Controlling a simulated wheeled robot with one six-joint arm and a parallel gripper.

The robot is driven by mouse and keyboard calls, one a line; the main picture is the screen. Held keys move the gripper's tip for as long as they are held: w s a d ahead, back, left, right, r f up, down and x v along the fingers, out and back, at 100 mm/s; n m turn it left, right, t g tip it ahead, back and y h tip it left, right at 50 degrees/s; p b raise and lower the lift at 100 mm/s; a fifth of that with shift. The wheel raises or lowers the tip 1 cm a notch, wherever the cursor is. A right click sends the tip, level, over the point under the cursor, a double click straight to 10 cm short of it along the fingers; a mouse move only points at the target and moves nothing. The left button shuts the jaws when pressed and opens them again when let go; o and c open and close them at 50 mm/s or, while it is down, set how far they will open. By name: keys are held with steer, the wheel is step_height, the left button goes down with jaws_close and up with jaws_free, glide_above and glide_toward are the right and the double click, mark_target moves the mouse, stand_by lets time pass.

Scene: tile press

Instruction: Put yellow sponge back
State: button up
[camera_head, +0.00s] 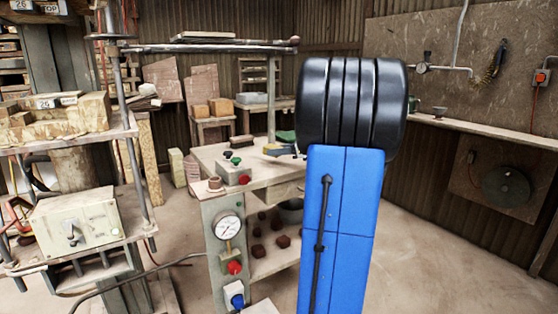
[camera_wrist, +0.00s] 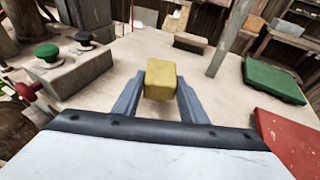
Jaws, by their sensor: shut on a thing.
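The yellow sponge (camera_wrist: 161,79) is a small block between the two grey fingers of my gripper (camera_wrist: 160,93) in the wrist view. My gripper is shut on it, with a finger along each side. The sponge is over the pale tabletop (camera_wrist: 125,62); I cannot tell whether it touches the surface. In the head view my blue and black arm stands in front of the table's right part and hides much of that area.
A control box (camera_wrist: 70,70) with green and black knobs and a red button stands at the left in the wrist view. A green block (camera_wrist: 273,80) and a red flat piece (camera_wrist: 292,140) lie at the right. A brown block (camera_wrist: 190,42) and a post (camera_wrist: 232,40) are farther back.

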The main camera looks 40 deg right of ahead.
mark_target(280, 166)
steer(key=shift+f, duration=1.7)
steer(key=shift+f, duration=0.15)
steer(key=o, duration=1)
steer(key=shift+s+r, duration=0.2)
steer(key=shift+r, duration=0.05)
steer(key=v, duration=1.1)
steer(key=shift+s+d+r, duration=0.1)
steer(key=shift+s, duration=0.25)
